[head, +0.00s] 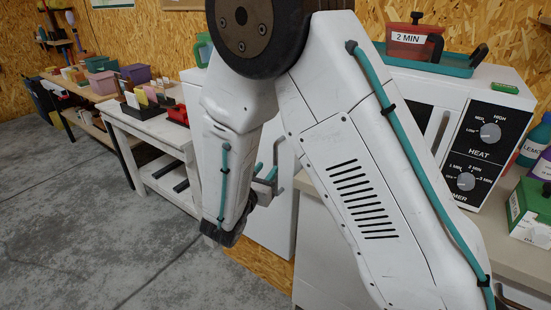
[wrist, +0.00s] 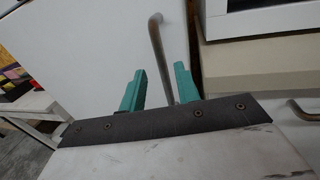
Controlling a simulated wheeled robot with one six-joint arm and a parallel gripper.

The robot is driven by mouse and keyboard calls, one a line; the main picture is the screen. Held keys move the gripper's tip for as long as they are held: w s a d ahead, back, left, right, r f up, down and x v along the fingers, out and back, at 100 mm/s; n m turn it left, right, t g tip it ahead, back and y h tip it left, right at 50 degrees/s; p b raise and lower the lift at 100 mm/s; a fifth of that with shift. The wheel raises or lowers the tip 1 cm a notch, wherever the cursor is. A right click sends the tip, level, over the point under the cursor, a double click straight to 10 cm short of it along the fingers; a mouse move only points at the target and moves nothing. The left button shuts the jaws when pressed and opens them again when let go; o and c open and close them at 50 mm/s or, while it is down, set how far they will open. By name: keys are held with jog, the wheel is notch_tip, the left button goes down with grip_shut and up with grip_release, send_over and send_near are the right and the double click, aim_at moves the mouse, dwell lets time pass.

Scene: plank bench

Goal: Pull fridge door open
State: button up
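The white fridge door (wrist: 90,45) fills much of the wrist view, and part of it shows behind my arm in the head view (head: 274,222). Its grey bar handle (wrist: 156,38) runs down the door near the right edge. My gripper (wrist: 160,88) has two teal fingers, spread apart. The lower part of the handle lies between them in the picture, with a gap on the left; I cannot tell if either finger touches it. In the head view my gripper (head: 266,174) is partly hidden by my arm. I cannot tell whether the door is fully closed.
A white microwave (head: 437,122) with a teal tray (head: 455,68) on top stands on the counter at right. A white side table (head: 150,130) with boxes stands left of the fridge. Concrete floor (head: 70,225) is clear at front left.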

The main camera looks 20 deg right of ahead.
aim_at(274, 159)
jog(key=x, duration=0.7)
jog(key=shift+w+d, duration=0.15)
jog(key=shift+w, duration=0.05)
grip_shut()
